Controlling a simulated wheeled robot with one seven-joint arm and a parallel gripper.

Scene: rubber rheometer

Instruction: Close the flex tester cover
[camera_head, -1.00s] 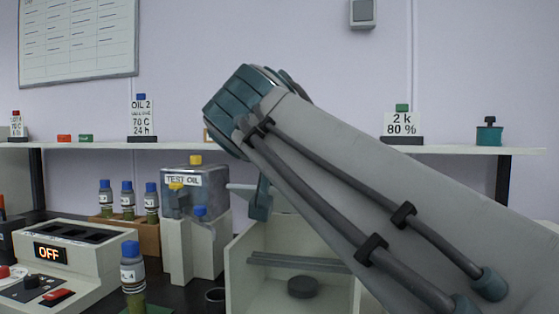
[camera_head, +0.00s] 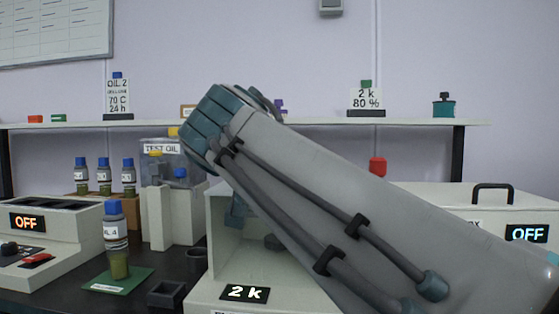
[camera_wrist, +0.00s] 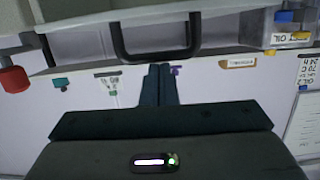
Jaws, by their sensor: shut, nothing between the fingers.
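The flex tester (camera_head: 205,292) is a white open-fronted box with a "2 k" display, low in the middle of the head view. Its inside shows, but my arm hides much of its right side and top. In the wrist view, which looks upside down, a pale strip that seems to be its cover (camera_wrist: 70,46) crosses the top, with a black U-shaped handle (camera_wrist: 155,55). My gripper (camera_wrist: 160,68) is shut and empty, its fingertips close to the handle in the picture; I cannot tell whether they touch. In the head view my gripper is mostly hidden.
The test oil tank (camera_head: 162,147) and a bottle (camera_head: 116,240) on a green mat stand to the left. A white machine (camera_head: 540,200) with its own black handle and "OFF" display stands right. A red knob (camera_head: 377,166) rises behind my arm. A wall shelf (camera_head: 250,127) runs behind.

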